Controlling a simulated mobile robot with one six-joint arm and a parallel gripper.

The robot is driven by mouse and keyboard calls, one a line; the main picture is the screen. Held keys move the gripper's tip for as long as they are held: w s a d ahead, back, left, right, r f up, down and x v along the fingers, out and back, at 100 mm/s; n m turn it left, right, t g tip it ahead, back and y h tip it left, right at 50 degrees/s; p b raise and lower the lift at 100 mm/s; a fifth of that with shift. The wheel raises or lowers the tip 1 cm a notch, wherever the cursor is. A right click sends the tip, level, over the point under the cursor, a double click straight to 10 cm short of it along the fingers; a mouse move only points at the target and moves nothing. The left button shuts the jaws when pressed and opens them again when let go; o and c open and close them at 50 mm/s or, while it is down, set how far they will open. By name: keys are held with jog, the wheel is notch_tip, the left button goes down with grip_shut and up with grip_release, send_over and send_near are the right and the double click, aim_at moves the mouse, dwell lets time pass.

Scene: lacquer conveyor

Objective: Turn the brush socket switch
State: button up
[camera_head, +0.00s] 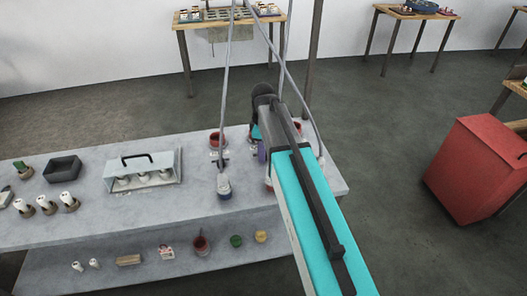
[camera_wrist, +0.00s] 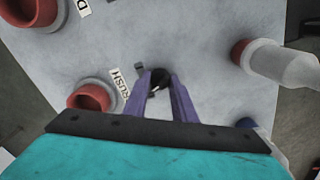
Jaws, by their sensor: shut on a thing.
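The brush socket switch (camera_wrist: 159,75) is a small dark knob on the grey table top in the wrist view. Beside it is a white label (camera_wrist: 119,82) of which "RUSH" can be read. My gripper (camera_wrist: 160,83) has purple fingers pointing at the knob. The fingers are shut on the knob, one on each side. In the head view my arm covers the switch, and only a bit of purple finger (camera_head: 261,152) shows.
Another red socket (camera_wrist: 32,10) is at the upper left of the wrist view. A white bottle-like piece (camera_wrist: 285,62) with a red end is at the right. In the head view, a grey table (camera_head: 100,215) holds jars and cups. A red cabinet (camera_head: 475,165) stands at right.

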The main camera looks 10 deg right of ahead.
jog(key=shift+n, duration=0.5)
jog(key=o, duration=1)
jog(key=shift+o, duration=0.2)
notch_tip(320, 180, up, 14)
jog(key=b, duration=0.2)
jog(key=shift+f, duration=0.1)
dwell(0.5)
